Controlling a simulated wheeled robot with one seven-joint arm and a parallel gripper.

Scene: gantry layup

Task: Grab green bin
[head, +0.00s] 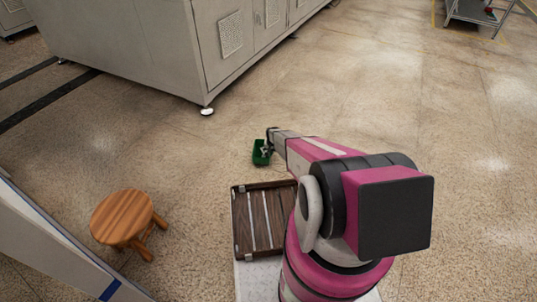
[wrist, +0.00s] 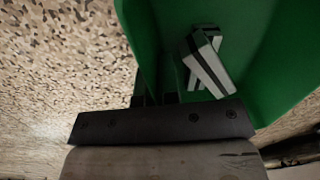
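The green bin (head: 261,153) is at the end of my arm in the head view, near the middle of the picture. My gripper (head: 268,148) is right at the bin's upper right side. In the wrist view the green bin (wrist: 150,35) fills the upper middle and right, close in front of the gripper's dark mount. The other finger is mostly hidden by a green wall. I cannot tell whether the fingers press on that wall, or whether the bin touches the floor.
A round wooden stool (head: 122,215) stands to the left. A large grey cabinet (head: 165,50) stands behind at upper left. A metal cart (head: 478,12) is far right. Speckled floor at right is free.

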